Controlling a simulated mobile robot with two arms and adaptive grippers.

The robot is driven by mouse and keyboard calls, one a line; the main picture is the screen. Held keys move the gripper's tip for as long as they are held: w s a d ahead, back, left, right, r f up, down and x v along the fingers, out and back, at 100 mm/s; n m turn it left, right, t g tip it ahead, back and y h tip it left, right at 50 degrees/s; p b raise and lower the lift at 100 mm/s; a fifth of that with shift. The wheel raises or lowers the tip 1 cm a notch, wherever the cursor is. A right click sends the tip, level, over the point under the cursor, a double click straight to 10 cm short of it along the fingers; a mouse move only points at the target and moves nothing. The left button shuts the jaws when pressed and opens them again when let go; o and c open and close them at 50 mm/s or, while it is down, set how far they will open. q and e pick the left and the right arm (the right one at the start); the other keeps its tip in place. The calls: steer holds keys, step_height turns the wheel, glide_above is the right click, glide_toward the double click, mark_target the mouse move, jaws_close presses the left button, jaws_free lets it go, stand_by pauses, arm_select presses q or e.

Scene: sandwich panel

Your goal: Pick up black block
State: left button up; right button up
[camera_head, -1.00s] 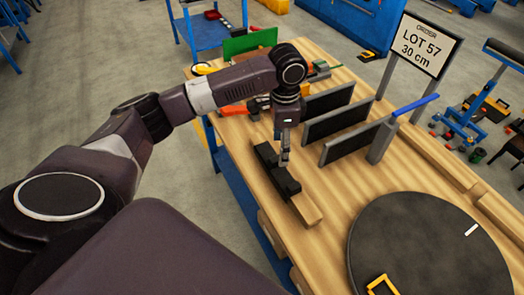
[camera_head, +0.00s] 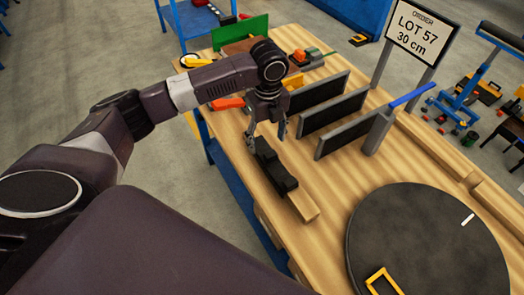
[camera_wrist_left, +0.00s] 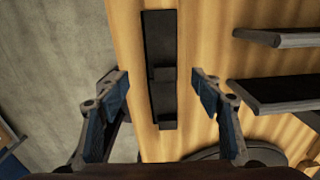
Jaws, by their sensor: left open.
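The black block (camera_head: 272,165) lies near the left edge of the wooden workbench, on or against a pale wooden bar (camera_head: 304,205). It is long, with a stepped top. In the left wrist view the black block (camera_wrist_left: 161,75) runs lengthwise up the picture, between the fingers. My left gripper (camera_head: 266,140) is open and points down over the far part of the block. In the left wrist view its two blue-padded fingers (camera_wrist_left: 161,92) stand on either side, with gaps to the block. My right gripper is not in view.
Several dark upright panels (camera_head: 332,110) stand just right of the gripper. A grey post with a blue bar (camera_head: 378,131) is beside them. A dark round disc (camera_head: 425,245) covers the near right bench. An order sign (camera_head: 420,32) stands behind. Tools lie at the far end.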

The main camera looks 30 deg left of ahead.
mark_target(267, 151)
arm_select(q)
step_height(267, 151, down, 5)
steer(key=shift+d+r+p, duration=0.1)
steer(key=shift+r+p, duration=0.1)
steer(key=shift+p, duration=0.8)
steer(key=shift+f, duration=0.65)
steer(key=c, duration=1.2)
steer(key=shift+c, duration=0.4)
steer(key=shift+w+r, duration=0.1)
steer(key=shift+r, duration=0.05)
